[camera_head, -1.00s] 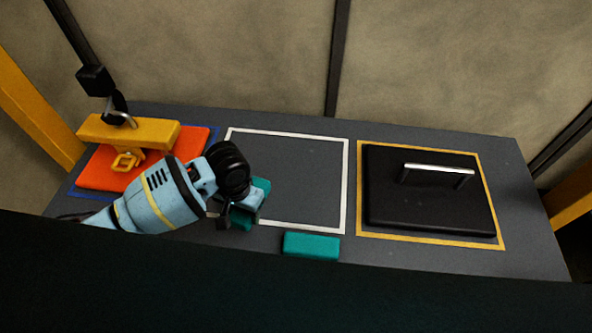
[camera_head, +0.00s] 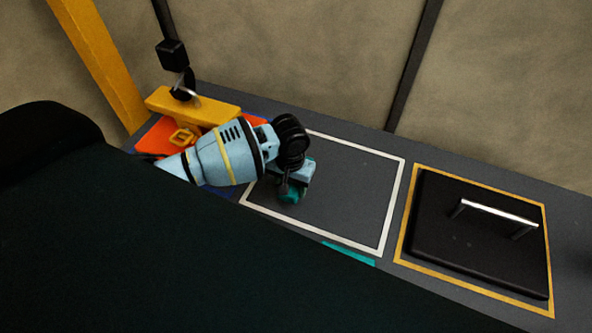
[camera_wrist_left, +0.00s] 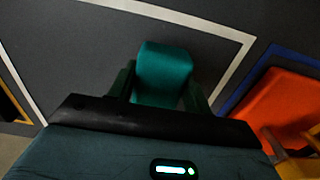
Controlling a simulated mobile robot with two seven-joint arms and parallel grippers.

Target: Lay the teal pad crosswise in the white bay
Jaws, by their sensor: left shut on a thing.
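The white bay (camera_head: 391,214) is a white outline on the dark table, in the middle of the head view. My left gripper (camera_head: 290,191) is over its left part, shut on a teal pad (camera_head: 291,194). The wrist view shows this pad (camera_wrist_left: 163,72) between the two fingers, inside the white lines near a corner. I cannot tell whether it touches the table. A second teal pad (camera_head: 348,254) lies just outside the bay's front edge, partly hidden by a dark foreground shape. My right gripper is not in view.
An orange block (camera_head: 211,145) with a yellow handled bar (camera_head: 192,105) stands left of the bay on a blue-outlined area. A black lid-like block with a metal handle (camera_head: 478,237) fills the yellow outline at right. The bay's middle and right are clear.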

